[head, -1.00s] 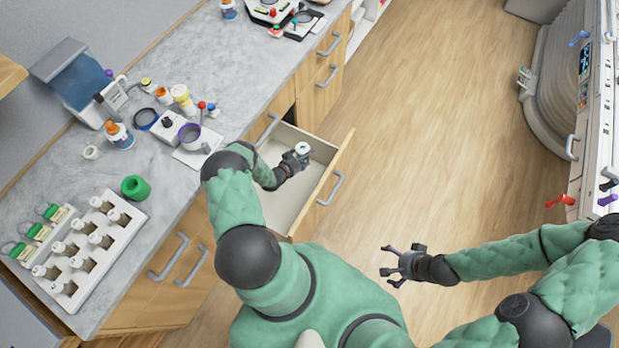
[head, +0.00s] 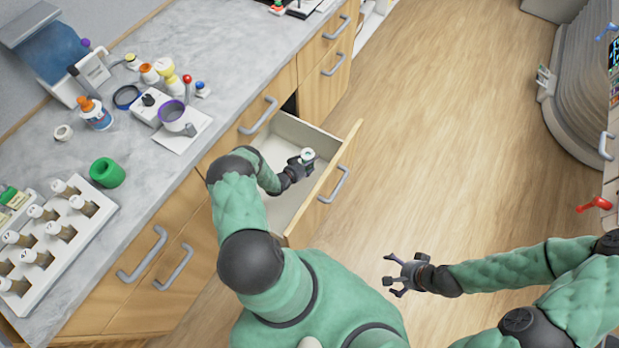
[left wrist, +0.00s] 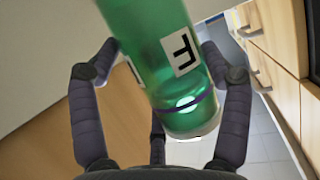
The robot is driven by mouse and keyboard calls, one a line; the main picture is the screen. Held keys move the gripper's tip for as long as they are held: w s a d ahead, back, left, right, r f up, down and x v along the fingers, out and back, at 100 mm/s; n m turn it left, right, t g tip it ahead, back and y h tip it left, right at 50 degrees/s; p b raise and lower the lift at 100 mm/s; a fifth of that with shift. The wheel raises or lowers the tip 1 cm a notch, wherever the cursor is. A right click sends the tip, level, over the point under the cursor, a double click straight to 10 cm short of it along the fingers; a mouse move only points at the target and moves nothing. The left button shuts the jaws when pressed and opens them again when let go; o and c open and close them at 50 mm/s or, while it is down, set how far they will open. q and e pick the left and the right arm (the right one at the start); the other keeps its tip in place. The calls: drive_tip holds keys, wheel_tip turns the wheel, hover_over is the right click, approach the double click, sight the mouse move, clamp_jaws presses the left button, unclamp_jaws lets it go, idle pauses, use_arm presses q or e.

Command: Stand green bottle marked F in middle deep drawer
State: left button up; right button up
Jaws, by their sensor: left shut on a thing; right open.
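The green bottle marked F (left wrist: 152,50) fills the middle of the left wrist view, its white F label facing the camera. My left gripper (left wrist: 165,95) is shut on it, with fingers on both sides. In the head view the left gripper (head: 297,172) is over the open drawer (head: 280,150), near its front panel. Only the bottle's pale round top (head: 307,155) shows there; the hand hides the rest. I cannot tell whether the bottle touches the drawer floor. My right gripper (head: 401,273) is open and empty above the wooden floor.
The grey counter (head: 150,215) holds a white rack (head: 60,245) of bottles, a green cup-like roll (head: 107,172), an orange-capped bottle (head: 96,115) and small instruments. Closed drawers with handles (head: 336,60) flank the open one.

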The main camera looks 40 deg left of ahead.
use_arm(q)
drive_tip(key=shift+f+b, duration=7.45)
drive_tip(key=shift+f, duration=1.6)
drive_tip(key=shift+f, duration=0.6)
drive_tip(key=o, duration=1.4)
drive_tip(key=shift+o, duration=0.2)
drive_tip(key=v, duration=0.7)
drive_tip(key=shift+s, duration=0.2)
